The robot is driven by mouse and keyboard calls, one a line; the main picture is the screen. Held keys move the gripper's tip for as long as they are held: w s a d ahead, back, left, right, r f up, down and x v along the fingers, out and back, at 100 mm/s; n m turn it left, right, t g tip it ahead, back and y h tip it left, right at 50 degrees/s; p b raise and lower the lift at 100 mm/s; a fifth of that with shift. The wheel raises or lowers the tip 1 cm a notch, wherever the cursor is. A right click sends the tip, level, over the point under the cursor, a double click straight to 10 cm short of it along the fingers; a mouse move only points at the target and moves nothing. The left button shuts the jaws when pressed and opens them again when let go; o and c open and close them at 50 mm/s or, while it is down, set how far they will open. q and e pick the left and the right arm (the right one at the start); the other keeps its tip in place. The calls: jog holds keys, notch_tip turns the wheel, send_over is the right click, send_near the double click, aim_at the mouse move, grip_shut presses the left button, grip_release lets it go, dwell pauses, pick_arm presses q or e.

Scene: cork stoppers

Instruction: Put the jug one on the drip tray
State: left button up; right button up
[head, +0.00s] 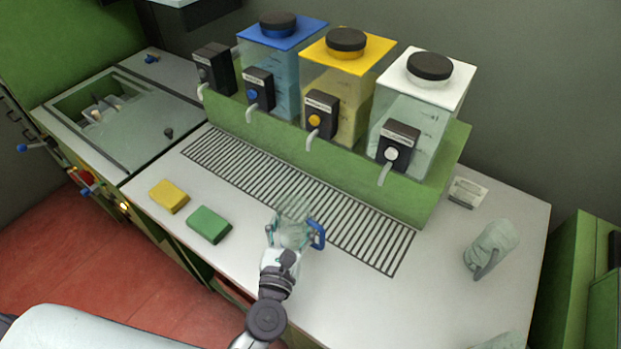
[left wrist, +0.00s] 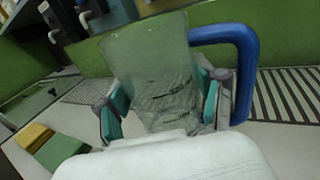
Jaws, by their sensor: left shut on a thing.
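A clear glass jug with a blue handle (head: 294,220) is in my left gripper (head: 289,236), with the handle on the right. In the left wrist view, the jug (left wrist: 160,80) stands between the two teal-padded fingers of the gripper (left wrist: 163,105), which press on its sides. The drip tray (head: 250,180) is a long slatted grate along the foot of the green dispenser stand. In the head view the jug overlaps the tray's front edge; I cannot tell whether it touches the tray. My right gripper is not in view.
Blue, yellow (head: 345,80) and white-lidded (head: 425,95) dispensers stand behind the tray, their spouts overhanging it. A yellow sponge (head: 169,196) and a green sponge (head: 209,224) lie left of the jug. Another glass vessel (head: 492,247) is at the right.

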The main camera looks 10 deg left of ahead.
aim_at(298, 207)
pick_arm(q)
jog(key=w, duration=0.4)
jog(key=w+p, duration=0.1)
jog(key=w, duration=0.1)
jog(key=shift+w+r, duration=0.35)
jog(key=shift+w, duration=0.05)
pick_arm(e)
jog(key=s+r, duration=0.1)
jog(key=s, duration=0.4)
pick_arm(q)
jog(key=w+f+b, duration=0.1)
jog(key=w, duration=0.1)
jog(key=w+f+b, duration=0.1)
jog(key=w, duration=0.2)
jog(key=w+f+b, duration=0.1)
jog(key=w+f, duration=0.1)
jog(key=w, duration=0.1)
jog(key=shift+w+f, duration=0.1)
jog(key=shift+w, duration=0.15)
jog(key=shift+f+b, duration=0.1)
jog(key=shift+b, duration=0.3)
jog(key=o, duration=1.2)
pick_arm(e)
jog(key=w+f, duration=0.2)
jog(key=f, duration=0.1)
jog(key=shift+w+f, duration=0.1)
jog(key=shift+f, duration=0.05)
